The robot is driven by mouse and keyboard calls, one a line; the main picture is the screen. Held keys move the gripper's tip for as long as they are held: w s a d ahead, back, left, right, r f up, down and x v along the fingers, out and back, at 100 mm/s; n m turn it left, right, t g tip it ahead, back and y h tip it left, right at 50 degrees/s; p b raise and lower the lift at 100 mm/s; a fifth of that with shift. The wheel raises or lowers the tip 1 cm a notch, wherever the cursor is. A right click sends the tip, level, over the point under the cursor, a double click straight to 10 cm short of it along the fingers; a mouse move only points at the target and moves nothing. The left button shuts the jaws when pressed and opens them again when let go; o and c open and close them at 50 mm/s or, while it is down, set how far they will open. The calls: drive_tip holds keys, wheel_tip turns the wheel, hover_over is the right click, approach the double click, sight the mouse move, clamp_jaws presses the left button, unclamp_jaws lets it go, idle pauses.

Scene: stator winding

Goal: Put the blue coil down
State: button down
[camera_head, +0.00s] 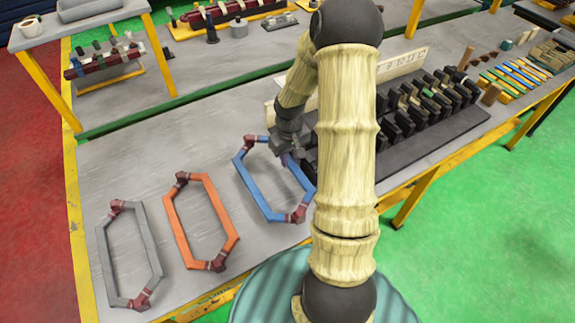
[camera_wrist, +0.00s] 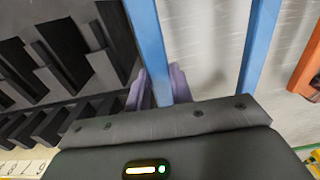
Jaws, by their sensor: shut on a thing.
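The blue coil (camera_head: 250,188) is a long six-sided loop with dark red ends, at the right of a row of coils on the grey table. My gripper (camera_head: 289,160) comes down over its right long side. In the wrist view, the purple fingers (camera_wrist: 159,88) are shut around one blue bar of the coil (camera_wrist: 150,45); its other bar runs free at the right. The coil looks roughly level and at or very near the table top; I cannot tell whether it touches. My arm hides part of its right side.
An orange coil (camera_head: 174,220) and a grey coil (camera_head: 103,253) lie to the left on the table (camera_head: 130,165). A black slotted rack (camera_head: 400,150) stands close to the right of the blue coil. Bare table lies behind the coils.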

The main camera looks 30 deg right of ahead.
drive_tip(key=shift+f, duration=1.85)
drive_tip(key=shift+f, duration=0.15)
drive_tip(key=c, duration=1.5)
unclamp_jaws()
wheel_tip(320, 180, up, 12)
drive_tip(key=shift+r+b, duration=0.2)
drive_tip(key=shift+b, duration=0.25)
